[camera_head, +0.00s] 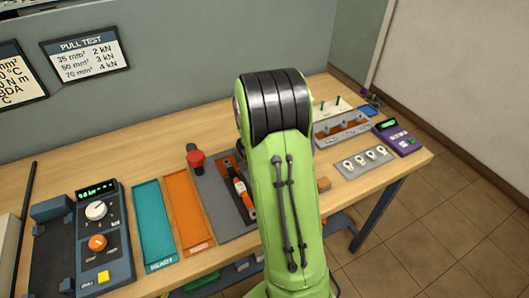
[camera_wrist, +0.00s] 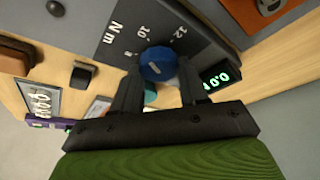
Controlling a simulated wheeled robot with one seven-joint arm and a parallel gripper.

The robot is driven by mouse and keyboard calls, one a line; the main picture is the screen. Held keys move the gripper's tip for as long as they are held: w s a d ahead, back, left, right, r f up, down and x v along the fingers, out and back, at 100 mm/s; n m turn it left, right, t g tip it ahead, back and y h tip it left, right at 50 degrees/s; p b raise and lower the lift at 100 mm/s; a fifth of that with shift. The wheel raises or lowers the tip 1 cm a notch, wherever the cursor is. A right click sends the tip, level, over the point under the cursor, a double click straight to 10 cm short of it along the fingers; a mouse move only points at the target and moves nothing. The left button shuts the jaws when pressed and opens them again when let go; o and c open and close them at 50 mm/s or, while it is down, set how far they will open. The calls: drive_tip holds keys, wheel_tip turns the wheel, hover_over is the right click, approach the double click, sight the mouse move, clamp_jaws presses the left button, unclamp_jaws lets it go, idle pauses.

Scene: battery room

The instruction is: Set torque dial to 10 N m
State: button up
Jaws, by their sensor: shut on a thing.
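The blue torque dial (camera_wrist: 157,64) sits on a dark grey panel (camera_wrist: 128,20) in the wrist view, beside white markings 10, 12 and "N m". My gripper (camera_wrist: 160,76) has a dark finger on each side of the dial and is shut on it. A green lit readout (camera_wrist: 214,79) beside the dial is tilted in view; its digits include zeros but are hard to read for certain. The dial's pointer mark is not clear. In the head view my green arm hides the dial and my gripper.
On the wooden bench (camera_head: 340,192), a unit with white and orange knobs (camera_head: 107,235) stands at left, beside teal (camera_head: 153,222) and orange (camera_head: 188,210) trays. A red button (camera_head: 195,158) stands near the middle. Right are a lug plate (camera_head: 364,162) and a purple meter (camera_head: 398,137).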

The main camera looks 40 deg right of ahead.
idle(0.3)
drive_tip(key=o, duration=1.1)
drive_tip(key=shift+c, duration=0.2)
drive_tip(key=p+v, duration=0.3)
drive_tip(key=v, duration=1.2)
drive_tip(key=shift+a+r, duration=0.15)
drive_tip(key=shift+r, duration=0.25)
drive_tip(key=shift+w, duration=0.1)
drive_tip(key=s+a+r+n+t+y, duration=0.1)
drive_tip(key=s+a+r+n+y, duration=0.1)
drive_tip(key=s+a+n, duration=0.4)
drive_tip(key=s+a+r+n+t+y, duration=0.2)
drive_tip(key=s+a+n, duration=0.3)
drive_tip(key=s+a, duration=0.6)
drive_tip(key=a, duration=0.3)
drive_tip(key=shift+s+a+r+n+p, duration=0.2)
drive_tip(key=shift+a+r+n+p, duration=0.15)
drive_tip(key=shift+a+n, duration=0.05)
